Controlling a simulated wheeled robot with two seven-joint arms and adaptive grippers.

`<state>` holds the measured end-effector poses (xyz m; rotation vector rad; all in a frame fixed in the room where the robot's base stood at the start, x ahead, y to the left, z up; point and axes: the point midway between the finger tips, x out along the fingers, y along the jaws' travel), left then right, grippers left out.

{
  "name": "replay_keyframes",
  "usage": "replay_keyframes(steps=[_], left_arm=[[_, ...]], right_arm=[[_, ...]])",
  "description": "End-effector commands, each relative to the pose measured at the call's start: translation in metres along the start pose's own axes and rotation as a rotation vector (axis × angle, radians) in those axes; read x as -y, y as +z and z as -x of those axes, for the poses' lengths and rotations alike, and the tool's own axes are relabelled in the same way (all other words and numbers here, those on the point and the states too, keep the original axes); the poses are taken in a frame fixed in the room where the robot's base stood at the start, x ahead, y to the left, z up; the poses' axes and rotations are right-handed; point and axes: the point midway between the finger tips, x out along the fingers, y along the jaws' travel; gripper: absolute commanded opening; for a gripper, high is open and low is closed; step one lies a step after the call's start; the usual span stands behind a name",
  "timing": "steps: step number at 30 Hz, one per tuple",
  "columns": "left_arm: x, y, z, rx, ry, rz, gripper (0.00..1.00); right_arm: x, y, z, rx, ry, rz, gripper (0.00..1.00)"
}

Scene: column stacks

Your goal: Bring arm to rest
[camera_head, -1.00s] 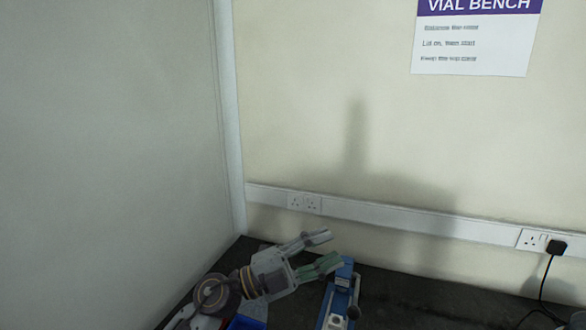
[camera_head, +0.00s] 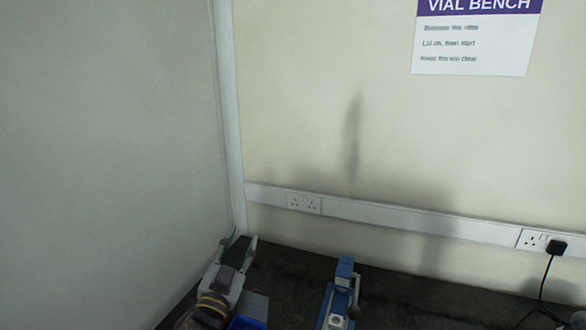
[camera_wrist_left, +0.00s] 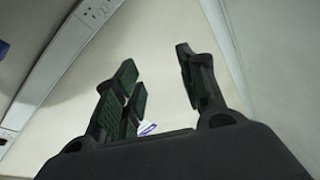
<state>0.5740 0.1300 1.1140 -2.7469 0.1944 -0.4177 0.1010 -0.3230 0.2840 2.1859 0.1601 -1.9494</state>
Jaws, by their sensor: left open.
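My left gripper (camera_head: 240,246) is at the lower left of the head view, near the corner of the walls, with its fingers pointing up and away. Its fingers are spread and nothing is between them. In the left wrist view the open fingers of my left gripper (camera_wrist_left: 160,85) stand apart against the pale wall. My right gripper is not in view.
A blue and grey device (camera_head: 338,295) stands on the dark bench (camera_head: 292,280), right of my left gripper. A blue container (camera_head: 245,323) shows at the bottom edge. A black plug (camera_head: 556,247) with a cable sits in the trunking at right. A sign (camera_head: 474,45) hangs above.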

Motion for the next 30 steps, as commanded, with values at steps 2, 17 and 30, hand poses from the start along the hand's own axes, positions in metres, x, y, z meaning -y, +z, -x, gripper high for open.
replay_keyframes(steps=[2,17,30], left_arm=[[0.006,0.023,0.009,0.092,-0.025,0.027,0.41],[0.013,0.153,0.104,0.688,-0.067,0.15,0.41],[-0.018,0.219,0.234,1.2,0.071,0.236,0.41]], right_arm=[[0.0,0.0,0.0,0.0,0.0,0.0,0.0],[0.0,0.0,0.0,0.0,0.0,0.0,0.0],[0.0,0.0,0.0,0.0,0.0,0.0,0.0]])
